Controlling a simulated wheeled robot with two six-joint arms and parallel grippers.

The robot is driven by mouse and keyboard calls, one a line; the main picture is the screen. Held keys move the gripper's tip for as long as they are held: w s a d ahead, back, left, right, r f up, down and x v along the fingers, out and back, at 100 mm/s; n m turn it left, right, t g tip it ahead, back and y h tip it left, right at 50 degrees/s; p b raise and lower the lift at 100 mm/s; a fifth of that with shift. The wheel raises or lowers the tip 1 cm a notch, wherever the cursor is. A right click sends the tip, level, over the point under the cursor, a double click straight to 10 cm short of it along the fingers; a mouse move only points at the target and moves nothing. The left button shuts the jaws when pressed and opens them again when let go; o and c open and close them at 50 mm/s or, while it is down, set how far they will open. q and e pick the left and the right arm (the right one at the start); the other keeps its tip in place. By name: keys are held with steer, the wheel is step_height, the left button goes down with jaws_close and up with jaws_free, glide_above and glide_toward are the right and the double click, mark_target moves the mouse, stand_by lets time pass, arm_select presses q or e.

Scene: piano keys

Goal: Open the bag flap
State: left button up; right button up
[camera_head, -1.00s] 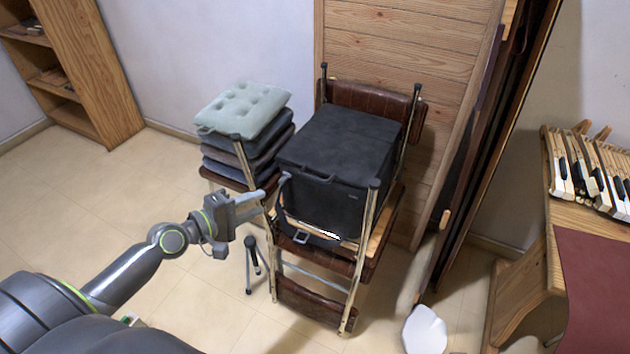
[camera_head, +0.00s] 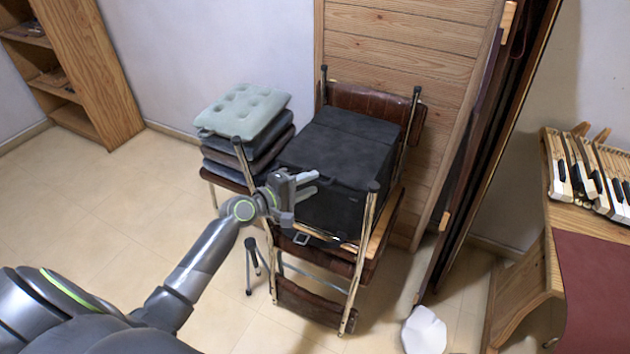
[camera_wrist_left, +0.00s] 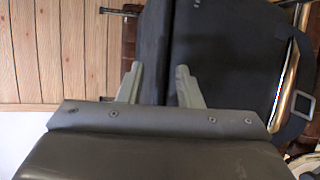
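The black bag (camera_head: 350,145) sits on a folding chair with a brown seat. Its top looks closed, with the flap lying flat. My left gripper (camera_head: 314,183) is at the front left of the bag, in front of its front face and near the top front edge. Its two fingers are apart and nothing is clearly held. In the left wrist view, the open fingers (camera_wrist_left: 158,74) are over the dark bag (camera_wrist_left: 225,50), with a seam or edge running between them. I cannot tell whether they touch it. My gripper hides the bag's front left part. My right gripper is not in view.
A stack of cushions (camera_head: 243,110) stands left of the bag. Chair posts (camera_head: 363,225) rise beside the bag's corners. A strap buckle (camera_head: 302,239) hangs below its front. A wooden panel (camera_head: 400,50) is behind. Piano keys (camera_head: 590,175) lie on the right. The floor at left is clear.

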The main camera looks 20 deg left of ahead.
arm_select(q)
steer(key=shift+x, duration=1.3)
steer(key=shift+c, duration=0.3)
jaws_close()
